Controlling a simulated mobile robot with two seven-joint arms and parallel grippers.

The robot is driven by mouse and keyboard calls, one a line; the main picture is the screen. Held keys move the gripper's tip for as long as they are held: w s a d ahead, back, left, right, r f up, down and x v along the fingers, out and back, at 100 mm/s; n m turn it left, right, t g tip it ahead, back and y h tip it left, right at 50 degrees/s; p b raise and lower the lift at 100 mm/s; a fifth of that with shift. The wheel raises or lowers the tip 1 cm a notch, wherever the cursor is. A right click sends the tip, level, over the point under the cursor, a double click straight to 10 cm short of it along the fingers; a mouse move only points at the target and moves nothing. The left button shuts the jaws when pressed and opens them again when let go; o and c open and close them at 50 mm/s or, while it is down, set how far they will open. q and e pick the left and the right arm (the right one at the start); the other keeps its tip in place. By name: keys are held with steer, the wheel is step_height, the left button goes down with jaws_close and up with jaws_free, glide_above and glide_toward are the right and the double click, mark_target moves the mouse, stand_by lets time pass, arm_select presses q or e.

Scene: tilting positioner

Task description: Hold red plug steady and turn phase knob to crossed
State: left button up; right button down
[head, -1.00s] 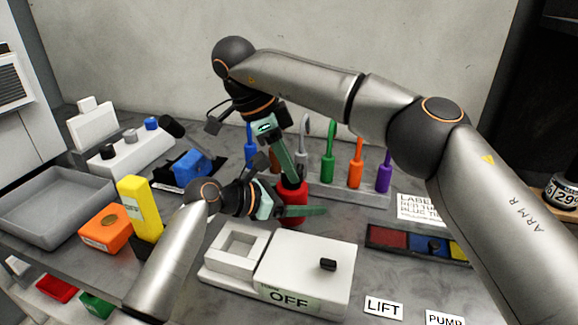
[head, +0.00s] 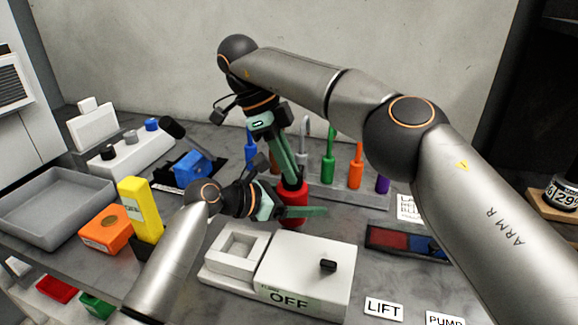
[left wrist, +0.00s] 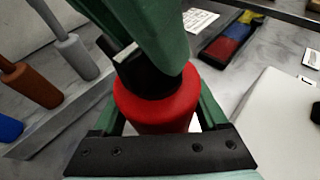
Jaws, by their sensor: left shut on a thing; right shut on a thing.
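The red plug (head: 292,204) stands upright on the bench near the middle of the head view, and it also shows in the left wrist view (left wrist: 157,106). My left gripper (head: 288,212) is shut around the red plug's body from the left. A black knob (left wrist: 148,80) sits on top of the plug; I take it for the phase knob. My right gripper (head: 291,180) comes down from above and is shut on this black knob. Its green fingers hide much of the knob, and I cannot read any setting marks.
A white box marked OFF (head: 312,262) with a small black knob stands close in front of the plug. A rack (head: 345,193) of coloured-handled tools stands behind it. An orange block (head: 106,230), a yellow block (head: 138,208) and a grey tray (head: 50,205) lie left.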

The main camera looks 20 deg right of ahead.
steer(key=c, duration=0.8)
jaws_free()
steer(key=shift+c, duration=0.2)
